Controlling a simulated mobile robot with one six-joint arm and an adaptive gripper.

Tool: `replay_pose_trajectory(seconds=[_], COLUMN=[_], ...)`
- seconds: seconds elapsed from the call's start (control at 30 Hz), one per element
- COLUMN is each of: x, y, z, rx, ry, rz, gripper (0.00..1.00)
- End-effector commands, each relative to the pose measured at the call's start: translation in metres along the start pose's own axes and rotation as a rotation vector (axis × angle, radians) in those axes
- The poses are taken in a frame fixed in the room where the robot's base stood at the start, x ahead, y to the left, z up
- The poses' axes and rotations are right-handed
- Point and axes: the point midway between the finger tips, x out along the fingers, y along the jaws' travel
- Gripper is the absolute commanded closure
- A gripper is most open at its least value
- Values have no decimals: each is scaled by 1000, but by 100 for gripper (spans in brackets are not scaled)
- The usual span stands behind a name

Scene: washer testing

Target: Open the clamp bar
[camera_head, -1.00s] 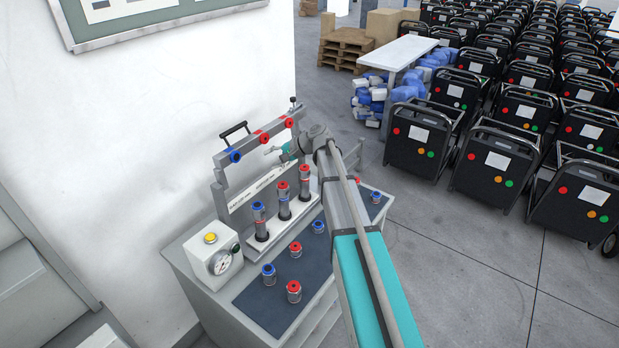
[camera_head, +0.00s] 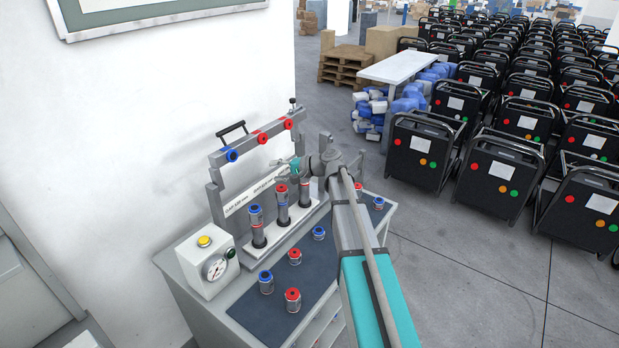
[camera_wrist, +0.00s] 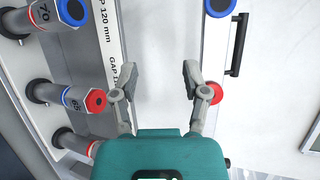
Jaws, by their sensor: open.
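The clamp bar (camera_head: 247,145) is a grey bar with one blue and two red knobs, raised above the test stand between two end posts. Its black handle (camera_head: 232,130) sticks up near its left end; the handle also shows at the upper right of the wrist view (camera_wrist: 236,45). My gripper (camera_head: 281,164) is in front of the stand, below the bar's right part. In the wrist view my gripper (camera_wrist: 192,80) is open and empty. Its fingers are between the labelled "GAP 120 mm" plate (camera_wrist: 110,45) and the bar (camera_wrist: 214,55); one fingertip appears close to a red knob.
Three upright cylinders with blue and red caps (camera_head: 281,195) stand below the bar. A gauge box (camera_head: 208,262) with a yellow button is at the left. A wall (camera_head: 150,110) stands behind the bench.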

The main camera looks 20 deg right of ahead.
Motion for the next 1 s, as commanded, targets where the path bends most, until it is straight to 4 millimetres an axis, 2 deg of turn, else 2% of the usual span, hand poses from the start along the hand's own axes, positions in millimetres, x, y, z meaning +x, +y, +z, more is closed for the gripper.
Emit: replay_pose_trajectory(seconds=[0.03, 0.23, 0.3, 0.8, 1.0], x=[1, 0, -11, -77, -96], y=[6, 12, 7, 10, 12], z=[0, 0, 0, 0, 0], rx=[-5, -22, -22, -21, -21], ry=[0, 2, 3, 3, 2], rz=[-12, -53, -52, -51, -51], gripper=[41, 41, 41, 41, 41])
